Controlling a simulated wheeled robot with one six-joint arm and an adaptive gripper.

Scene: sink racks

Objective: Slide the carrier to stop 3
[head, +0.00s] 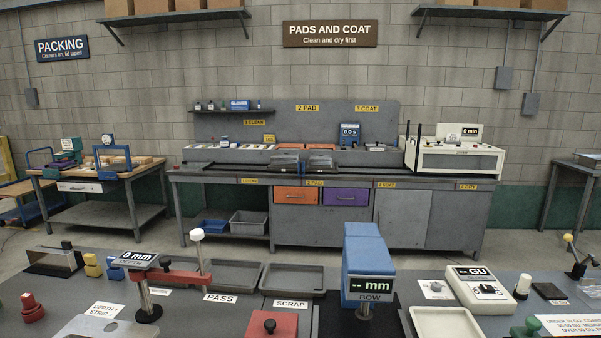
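A long dark rail (225,168) runs along the top of the far workbench. Two dark grey blocks, the left one (286,163) and the right one (320,163), sit side by side near its middle, above the orange and purple drawers. They look like the carrier, but they are too small to be sure. The yellow label 3 COAT (386,185) on the bench's front edge is right of the blocks. The label 2 PAD (315,183) is just below them. My gripper is not in view.
A white machine (455,157) stands at the far bench's right end. A near bench with gauges, trays and a blue BOW gauge (365,265) fills the foreground. Open floor (340,238) lies between the benches. A side table (100,172) stands left.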

